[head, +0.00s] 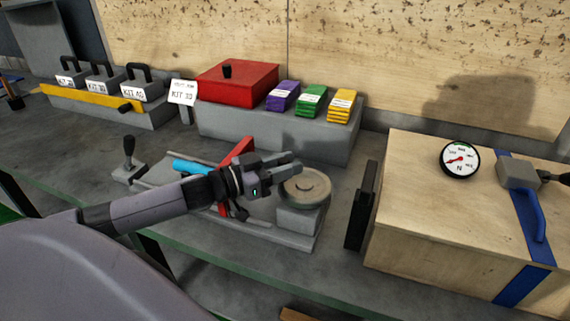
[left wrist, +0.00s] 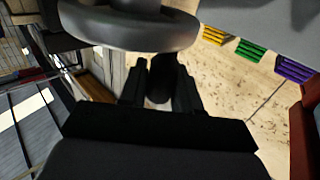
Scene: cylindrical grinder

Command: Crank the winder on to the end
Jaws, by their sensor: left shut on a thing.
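A round grey wheel (head: 305,188) sits on a grey block at the right end of a bench fixture (head: 285,237), and I take it as the winder. My left gripper (head: 292,160) reaches over the fixture from the left to the wheel's far left edge. In the left wrist view my left gripper (left wrist: 160,88) is shut on a dark knob (left wrist: 159,92), with the grey wheel (left wrist: 130,28) close by above. The knob is hidden in the head view. My right gripper is not in view.
A wooden crate (head: 440,220) with a dial gauge (head: 460,159) and blue strap (head: 523,284) stands to the right. A red-lidded box (head: 237,82) and coloured blocks (head: 312,99) stand behind. A small black-knobbed lever (head: 129,150) is on the left. My arm covers part of the fixture.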

